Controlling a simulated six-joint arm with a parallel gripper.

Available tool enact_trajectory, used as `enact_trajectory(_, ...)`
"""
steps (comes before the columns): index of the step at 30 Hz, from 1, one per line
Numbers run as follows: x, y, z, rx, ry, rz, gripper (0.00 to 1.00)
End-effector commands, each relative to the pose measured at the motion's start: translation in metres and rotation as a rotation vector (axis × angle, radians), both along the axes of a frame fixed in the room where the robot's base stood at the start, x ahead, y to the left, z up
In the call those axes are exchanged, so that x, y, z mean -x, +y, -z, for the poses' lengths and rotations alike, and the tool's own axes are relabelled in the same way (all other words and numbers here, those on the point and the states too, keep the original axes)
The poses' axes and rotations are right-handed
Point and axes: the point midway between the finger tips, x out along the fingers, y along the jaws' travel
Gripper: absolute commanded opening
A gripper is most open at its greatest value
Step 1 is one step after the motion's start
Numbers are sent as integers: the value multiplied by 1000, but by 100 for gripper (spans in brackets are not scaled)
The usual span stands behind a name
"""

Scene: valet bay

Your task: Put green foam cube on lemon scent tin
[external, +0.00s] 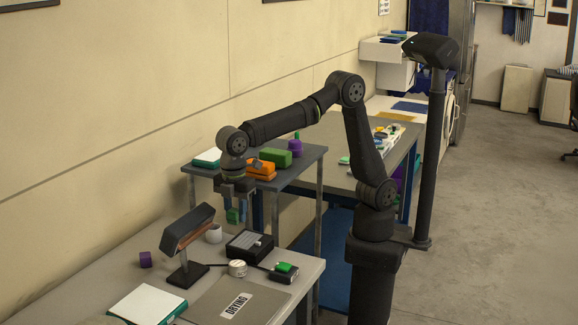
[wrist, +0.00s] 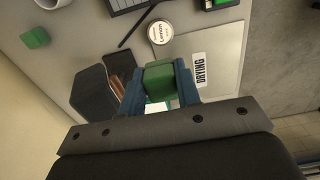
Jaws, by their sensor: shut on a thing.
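My gripper (external: 236,205) is shut on a green foam cube (wrist: 158,80), which sits between its two blue-grey fingers. The cube also shows in the external view (external: 233,215), held above the table. The lemon scent tin (external: 237,268) is a small round white tin standing on the grey table. In the wrist view the tin (wrist: 160,33) lies just beyond the held cube, apart from it, with its lettered lid bare. The cube's underside is hidden.
A desk lamp (external: 187,232) stands close by the gripper. A black box (external: 249,245), a white mug (external: 213,233) and a green block on a black case (external: 284,268) are near the tin. A drying mat (external: 215,300) lies in front. Another green block (wrist: 36,38) shows in the wrist view.

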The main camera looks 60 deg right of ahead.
Motion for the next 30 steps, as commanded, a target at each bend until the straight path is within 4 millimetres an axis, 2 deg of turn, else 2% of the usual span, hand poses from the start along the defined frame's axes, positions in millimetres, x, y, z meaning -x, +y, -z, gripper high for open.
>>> enact_trajectory(1, 0, 0, 11, 2, 1, 0, 9)
enact_trajectory(12, 0, -1, 76, 2, 1, 0, 9)
enact_trajectory(20, 0, 0, 99, 1, 1, 0, 9)
enact_trajectory(26, 0, 0, 126, 2, 1, -1, 9)
enact_trajectory(30, -1, 0, 129, -2, -1, -1, 9)
